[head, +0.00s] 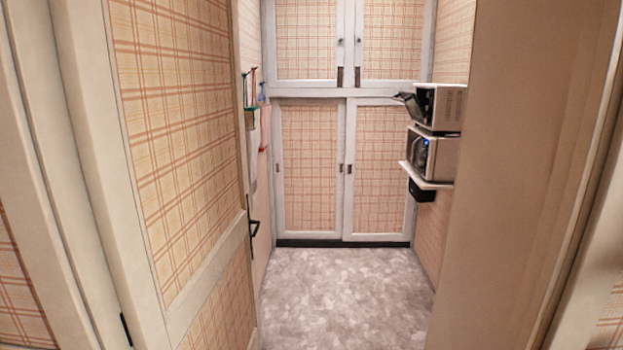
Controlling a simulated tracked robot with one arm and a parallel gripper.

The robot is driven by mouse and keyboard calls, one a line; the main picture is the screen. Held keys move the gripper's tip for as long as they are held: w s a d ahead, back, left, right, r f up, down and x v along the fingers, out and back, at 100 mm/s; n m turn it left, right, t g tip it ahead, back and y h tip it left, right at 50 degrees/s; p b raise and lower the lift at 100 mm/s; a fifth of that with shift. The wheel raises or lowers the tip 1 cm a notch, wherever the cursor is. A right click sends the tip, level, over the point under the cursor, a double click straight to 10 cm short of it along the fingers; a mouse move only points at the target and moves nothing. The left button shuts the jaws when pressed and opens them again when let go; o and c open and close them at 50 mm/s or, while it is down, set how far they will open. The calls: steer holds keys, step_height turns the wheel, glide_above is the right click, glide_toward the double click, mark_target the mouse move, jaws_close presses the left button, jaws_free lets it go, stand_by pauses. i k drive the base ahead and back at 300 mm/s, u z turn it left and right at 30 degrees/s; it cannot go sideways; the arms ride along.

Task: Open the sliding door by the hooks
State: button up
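At the back of the small room, a low cupboard has two plaid sliding doors in white frames. The left sliding door (309,165) is nearer the left wall, where several coloured items (252,98) hang, seemingly on hooks too small to make out. The right sliding door (382,170) is beside it. My gripper is not in view.
A plaid hinged door (175,150) with a black handle (254,225) stands open on the left of the doorway. A beige jamb (510,180) bounds the right. Two appliances (441,106) sit on the right wall, the lower on a white shelf (424,178). The grey floor (345,295) is clear.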

mark_target(309, 134)
steer(key=u, duration=0.1)
steer(key=i, duration=7.05)
steer(key=z, duration=0.05)
